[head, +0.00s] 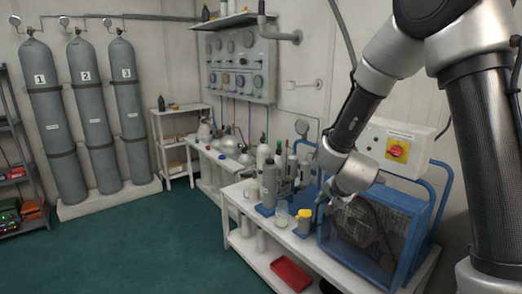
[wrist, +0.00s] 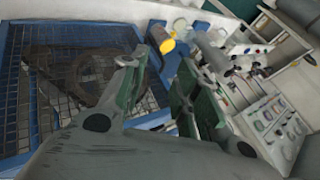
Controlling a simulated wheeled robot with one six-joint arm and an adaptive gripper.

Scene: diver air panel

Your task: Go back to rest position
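My gripper (wrist: 158,82) shows in the wrist view with its two green-padded fingers apart and nothing between them. In the head view my gripper (head: 328,194) hangs above the right end of the white bench (head: 262,240), in front of the blue-framed compressor cage (head: 370,235). Part of it is hard to make out there. The yellow lid (wrist: 168,46) also shows in the wrist view, beyond the fingertips.
Grey bottles (head: 269,184) and a glass jar (head: 282,216) stand on the bench. A control box with a red knob (head: 396,150) sits above the cage. A gauge panel (head: 240,66) is on the wall. Large numbered cylinders (head: 93,120) stand at left.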

